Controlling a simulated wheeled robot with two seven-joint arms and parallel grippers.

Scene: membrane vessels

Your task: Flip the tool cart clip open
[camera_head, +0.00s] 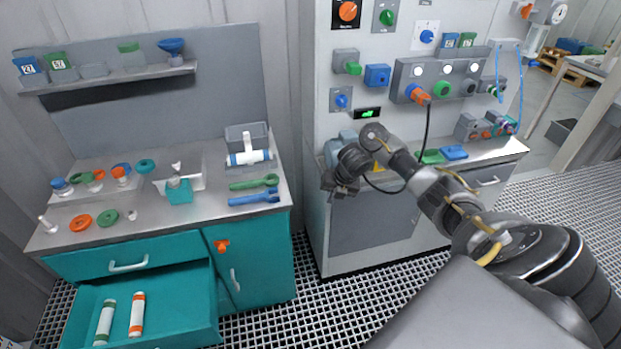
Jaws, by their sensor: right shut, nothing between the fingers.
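The teal tool cart (262,268) stands at the left with a grey worktop. A small orange clip (222,246) sits at the upper left of its cupboard door, beside the drawers; its exact position, open or closed, is too small to tell. My right gripper (340,190) is shut and empty. It hangs in front of the grey machine cabinet, right of the cart and apart from the clip. My left gripper is not in view.
The cart's lower drawer (208,335) is pulled out, with two white cartridges inside. The control panel (322,60) stands right of the cart. Grating floor (310,295) shows between them.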

